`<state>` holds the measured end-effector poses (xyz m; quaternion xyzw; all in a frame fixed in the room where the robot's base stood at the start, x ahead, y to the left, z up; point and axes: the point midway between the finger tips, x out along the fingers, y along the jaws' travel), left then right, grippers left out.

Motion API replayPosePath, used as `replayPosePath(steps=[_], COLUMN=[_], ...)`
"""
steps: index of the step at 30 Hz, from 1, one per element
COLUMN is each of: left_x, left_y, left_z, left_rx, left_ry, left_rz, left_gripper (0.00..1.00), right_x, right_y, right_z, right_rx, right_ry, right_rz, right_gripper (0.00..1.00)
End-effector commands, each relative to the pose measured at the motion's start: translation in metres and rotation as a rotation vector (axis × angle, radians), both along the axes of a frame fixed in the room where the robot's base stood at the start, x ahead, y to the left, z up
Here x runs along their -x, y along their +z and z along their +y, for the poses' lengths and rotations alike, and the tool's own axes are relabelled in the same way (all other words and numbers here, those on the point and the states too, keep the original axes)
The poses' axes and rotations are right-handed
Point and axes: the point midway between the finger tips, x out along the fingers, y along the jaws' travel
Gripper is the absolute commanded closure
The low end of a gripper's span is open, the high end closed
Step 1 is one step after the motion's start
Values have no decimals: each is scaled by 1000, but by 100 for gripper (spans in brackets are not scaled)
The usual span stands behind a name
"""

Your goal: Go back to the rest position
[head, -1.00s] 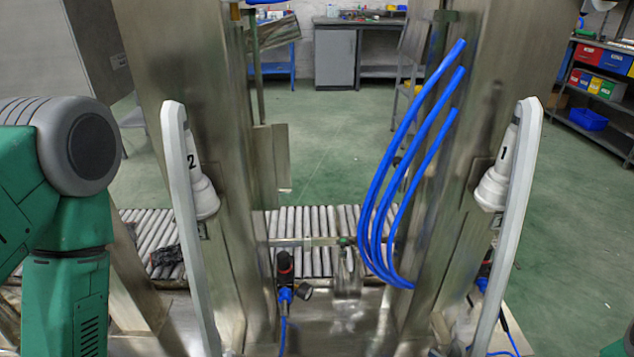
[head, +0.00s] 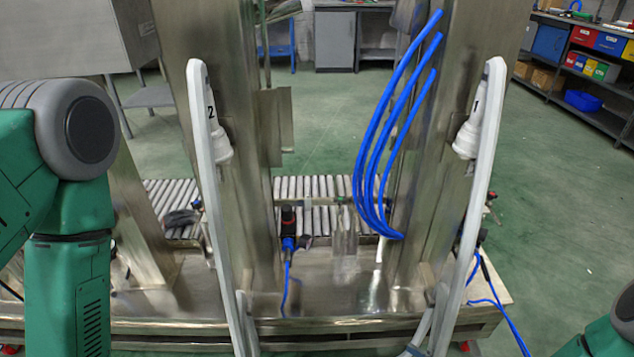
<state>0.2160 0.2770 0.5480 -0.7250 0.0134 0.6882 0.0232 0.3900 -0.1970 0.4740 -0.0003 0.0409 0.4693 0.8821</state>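The left lance (head: 203,130), a long pale handle marked 2, stands nearly upright against the left steel column with its white cone fitting (head: 217,150). The right lance (head: 482,130), marked 1, stands against the right column and leans slightly, with its own white cone fitting (head: 467,140). My green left arm shows at the left edge, apart from the lance. A small green part of my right arm shows at the bottom right corner. Neither gripper is in the picture.
A steel machine with a base ledge (head: 330,325) stands ahead. Blue hoses (head: 368,150) hang by the right column. A roller conveyor (head: 315,190) lies behind. A shelf with coloured bins (head: 600,42) is at the far right. Green floor (head: 560,200) is open at the right.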

Motion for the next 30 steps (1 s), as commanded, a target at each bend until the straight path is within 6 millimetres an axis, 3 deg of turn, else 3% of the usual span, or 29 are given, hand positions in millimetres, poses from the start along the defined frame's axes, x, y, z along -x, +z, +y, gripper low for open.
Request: replayPosePath(steps=[8,11,15,18,21,25,30], left_x=[1,1,1,1,1,1,1], left_y=[-12,-19,-33,-46,-58,-71,-81], left_z=[0,0,0,0,1,1,1], left_rx=[0,0,0,0,0,0,0], left_ry=[0,0,0,0,0,0,0], left_rz=[2,2,1,2,2,2,1], left_gripper=[72,72,72,72,72,72,72], right_x=[59,97,174,228,253,248,221], right_y=[-13,-19,-34,-47,-58,-62,-54], right_z=[59,79,88,62,16,-38,-73], right_rx=[89,160,353,573,821,1106,1349], right_ry=[313,490,852,1150,1399,1605,1710], right_rz=[87,116,127,71,-47,-262,-526], right_gripper=[34,34,34,34,34,34,34])
